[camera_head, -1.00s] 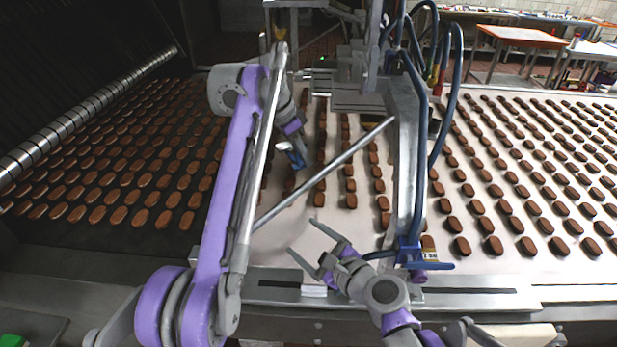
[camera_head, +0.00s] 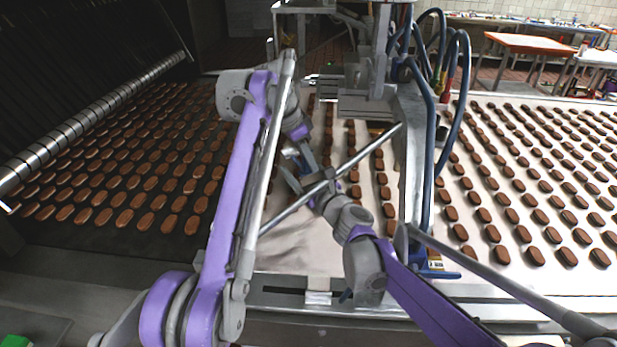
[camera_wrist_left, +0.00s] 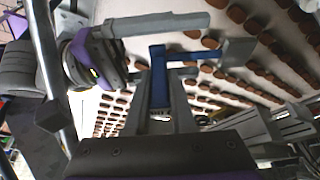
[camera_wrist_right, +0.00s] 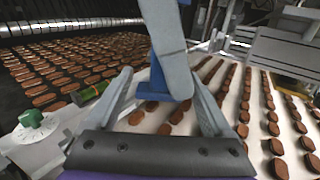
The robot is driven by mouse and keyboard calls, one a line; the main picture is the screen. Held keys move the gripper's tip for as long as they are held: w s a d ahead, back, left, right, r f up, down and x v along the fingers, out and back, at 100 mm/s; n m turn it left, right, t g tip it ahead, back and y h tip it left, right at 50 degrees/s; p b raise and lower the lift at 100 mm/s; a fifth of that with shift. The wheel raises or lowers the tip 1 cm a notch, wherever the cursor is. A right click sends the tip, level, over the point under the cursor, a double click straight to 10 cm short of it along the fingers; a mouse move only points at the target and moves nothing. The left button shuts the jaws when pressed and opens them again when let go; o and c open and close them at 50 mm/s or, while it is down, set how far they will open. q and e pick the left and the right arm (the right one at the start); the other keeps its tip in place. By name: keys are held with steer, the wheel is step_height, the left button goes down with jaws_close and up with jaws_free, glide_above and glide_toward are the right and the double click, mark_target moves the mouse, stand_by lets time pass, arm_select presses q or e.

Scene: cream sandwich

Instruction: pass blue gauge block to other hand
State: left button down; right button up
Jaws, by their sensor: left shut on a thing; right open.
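The blue gauge block (camera_wrist_left: 158,82) is held between the fingers of my left gripper (camera_wrist_left: 164,72), seen in the left wrist view. In the right wrist view the block (camera_wrist_right: 154,91) lies between the open fingers of my right gripper (camera_wrist_right: 160,80), with a grey left finger partly hiding it. Gaps show between the block and both right fingers. In the head view the two grippers meet above the pale conveyor, my left (camera_head: 293,153) from behind and my right (camera_head: 296,172) from in front; the block is hard to make out there.
Rows of brown cream sandwiches lie on the dark belt (camera_head: 110,265) at left and the pale belt (camera_head: 480,270) at right. A metal machine post with blue hoses (camera_head: 428,150) stands close right of the grippers. A diagonal rod (camera_head: 365,150) crosses near them.

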steer(key=shift+w+a, duration=0.25)
steer(key=shift+w, duration=0.15)
steer(key=shift+c, duration=0.2)
jaws_close()
arm_select(q)
steer(key=c, duration=0.7)
jaws_free()
steer(key=shift+r, duration=0.15)
